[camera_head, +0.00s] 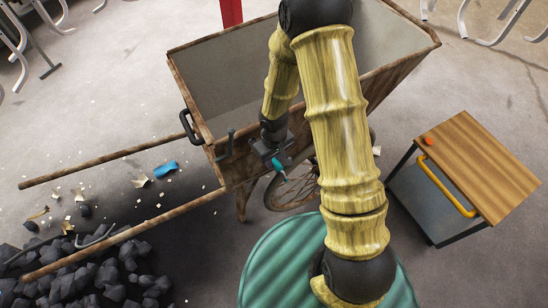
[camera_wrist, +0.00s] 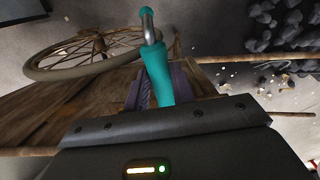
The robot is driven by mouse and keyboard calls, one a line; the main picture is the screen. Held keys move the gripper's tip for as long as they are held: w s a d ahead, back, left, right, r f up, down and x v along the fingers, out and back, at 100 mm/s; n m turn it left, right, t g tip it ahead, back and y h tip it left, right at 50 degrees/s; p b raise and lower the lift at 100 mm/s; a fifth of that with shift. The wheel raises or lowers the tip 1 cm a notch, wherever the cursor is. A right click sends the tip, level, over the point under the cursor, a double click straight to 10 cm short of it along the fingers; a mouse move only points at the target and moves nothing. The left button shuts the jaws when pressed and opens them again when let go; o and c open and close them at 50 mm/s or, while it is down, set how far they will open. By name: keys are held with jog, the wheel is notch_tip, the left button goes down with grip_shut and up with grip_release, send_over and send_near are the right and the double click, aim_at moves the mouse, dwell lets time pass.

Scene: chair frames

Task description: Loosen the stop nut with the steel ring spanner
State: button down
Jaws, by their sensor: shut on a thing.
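My gripper (camera_head: 270,150) is beside the wooden handcart's near wall, above the spoked wheel (camera_head: 294,188). It is shut on a teal-handled tool (camera_head: 279,166). In the wrist view the tool's teal handle (camera_wrist: 160,70) sits between my fingers (camera_wrist: 163,90). A bent steel end points away from my gripper. I cannot tell whether that end is a ring, so I cannot say for sure that this is the ring spanner. I cannot make out a stop nut in either view. A dark lever (camera_head: 226,143) stands on the cart's wall left of my gripper.
The handcart (camera_head: 385,82) has long shafts reaching left over coal (camera_head: 110,275) and scraps. A ribbed green drum (camera_head: 270,255) stands in front. A wood-topped side table (camera_head: 490,165) with a yellow handle stands right. A blue object (camera_head: 165,168) lies on the floor.

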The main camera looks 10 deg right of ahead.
jog(key=shift+w+f+b, duration=0.1)
jog(key=shift+f+b, duration=0.5)
jog(key=shift+f, duration=0.05)
jog(key=shift+s, duration=0.2)
dwell(0.3)
jog(key=shift+w+f, duration=0.1)
jog(key=shift+w+d+n, duration=0.85)
jog(key=shift+d+n, duration=0.1)
jog(key=shift+n, duration=0.3)
jog(key=shift+w+d+n, duration=0.85)
jog(key=shift+d+n, duration=0.05)
jog(key=shift+n, duration=0.35)
jog(key=c, duration=1.8)
grip_release()
grip_shut()
